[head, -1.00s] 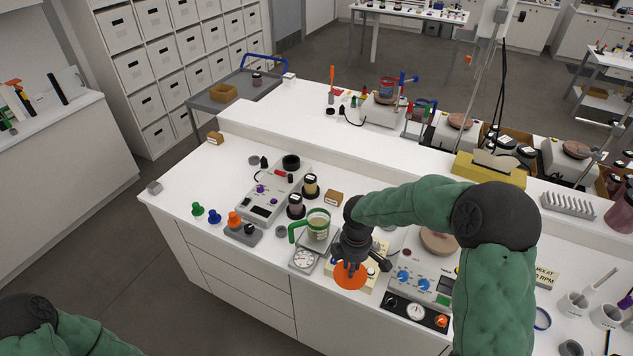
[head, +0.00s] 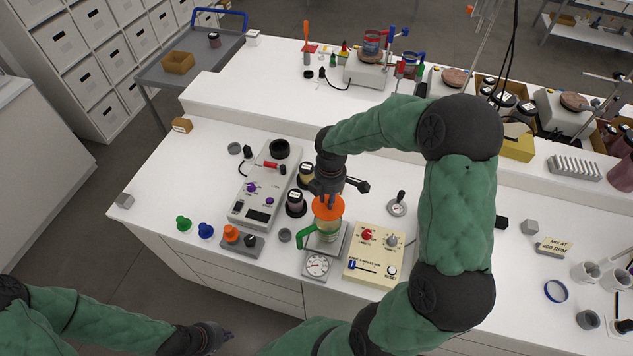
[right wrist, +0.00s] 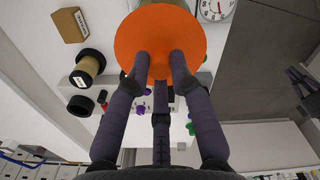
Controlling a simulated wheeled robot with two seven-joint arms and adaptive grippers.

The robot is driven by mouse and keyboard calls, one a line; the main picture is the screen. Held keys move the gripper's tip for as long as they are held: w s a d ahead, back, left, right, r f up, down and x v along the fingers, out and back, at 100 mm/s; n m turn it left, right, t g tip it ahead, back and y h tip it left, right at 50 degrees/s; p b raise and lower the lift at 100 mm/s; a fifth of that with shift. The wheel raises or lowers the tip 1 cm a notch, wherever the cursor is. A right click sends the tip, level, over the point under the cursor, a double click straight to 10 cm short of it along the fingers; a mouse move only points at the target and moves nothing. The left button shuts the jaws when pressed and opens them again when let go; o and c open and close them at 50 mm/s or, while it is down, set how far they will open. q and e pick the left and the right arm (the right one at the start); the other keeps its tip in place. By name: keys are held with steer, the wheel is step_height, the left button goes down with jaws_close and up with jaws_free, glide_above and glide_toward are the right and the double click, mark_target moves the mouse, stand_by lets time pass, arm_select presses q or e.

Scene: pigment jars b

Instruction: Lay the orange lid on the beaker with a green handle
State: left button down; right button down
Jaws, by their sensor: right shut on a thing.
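The beaker (head: 328,232) with a green handle (head: 306,236) stands upright on a scale (head: 318,263) with a round dial. My right gripper (head: 328,198) points down and is shut on the orange lid (head: 328,209). The lid is over the beaker's mouth and hides its rim; I cannot tell whether they touch. In the right wrist view the fingers (right wrist: 160,62) grip the orange lid (right wrist: 160,30), and the beaker is mostly hidden behind it. My left gripper (head: 222,336) is low in the head view, away from the bench top; its fingers are too small to read.
Dark-lidded jars (head: 295,202) stand just left of the beaker beside a grey device (head: 260,188). A cream control box (head: 374,254) is close on the right. My right arm hides part of the bench.

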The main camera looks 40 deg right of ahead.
steer(key=shift+s+r, duration=0.1)
steer(key=shift+s, duration=0.2)
arm_select(q)
steer(key=shift+s, duration=0.2)
arm_select(e)
steer(key=shift+w, duration=0.15)
